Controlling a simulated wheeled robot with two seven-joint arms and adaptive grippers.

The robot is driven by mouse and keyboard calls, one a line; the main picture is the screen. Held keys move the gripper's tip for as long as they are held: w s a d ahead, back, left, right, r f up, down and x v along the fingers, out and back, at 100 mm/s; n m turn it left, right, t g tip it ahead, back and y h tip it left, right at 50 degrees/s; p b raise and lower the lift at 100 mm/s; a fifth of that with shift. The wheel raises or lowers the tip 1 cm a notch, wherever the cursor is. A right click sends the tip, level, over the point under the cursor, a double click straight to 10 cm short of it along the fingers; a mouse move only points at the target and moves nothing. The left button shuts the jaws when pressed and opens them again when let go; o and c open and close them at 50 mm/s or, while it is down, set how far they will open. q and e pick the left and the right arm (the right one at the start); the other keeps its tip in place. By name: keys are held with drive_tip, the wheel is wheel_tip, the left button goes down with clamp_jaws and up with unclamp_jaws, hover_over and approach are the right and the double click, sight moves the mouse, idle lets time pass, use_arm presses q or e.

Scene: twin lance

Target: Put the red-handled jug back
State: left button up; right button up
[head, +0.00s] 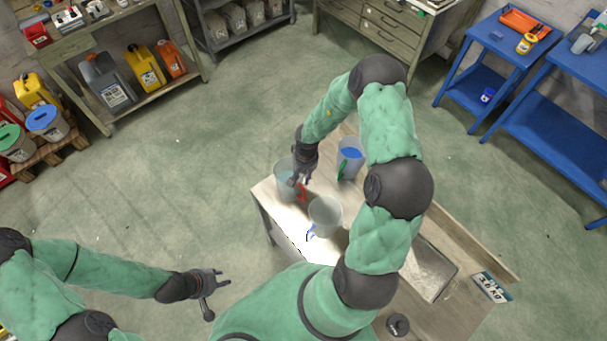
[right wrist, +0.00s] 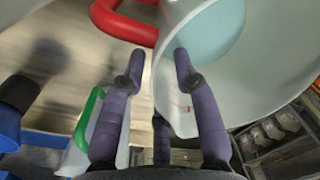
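The red-handled jug (head: 284,186) is a pale translucent jug near the table's far left corner, with light blue content. Its red handle (head: 302,191) faces the blue-handled jug. My right gripper (head: 300,181) is at this jug's rim. In the right wrist view my right gripper (right wrist: 158,54) has its fingers apart. One finger overlaps the pale jug body (right wrist: 265,60), the other is outside it, and the red handle (right wrist: 125,22) lies beyond the tips. Whether the fingers touch the wall cannot be told. My left gripper (head: 216,297) is open and empty, left of the table.
A jug with a blue handle (head: 325,216) and a green-handled jug with blue content (head: 351,154) stand close by on the wooden table (head: 262,196). A sign (head: 491,287) reading 3.6 KG is at the table's right edge. Shelves and blue benches (head: 497,47) stand further off.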

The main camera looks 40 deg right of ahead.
wheel_tip(320, 180, up, 12)
drive_tip(key=p, duration=0.4)
drive_tip(key=shift+s+d, duration=0.2)
drive_tip(key=shift+d, duration=0.05)
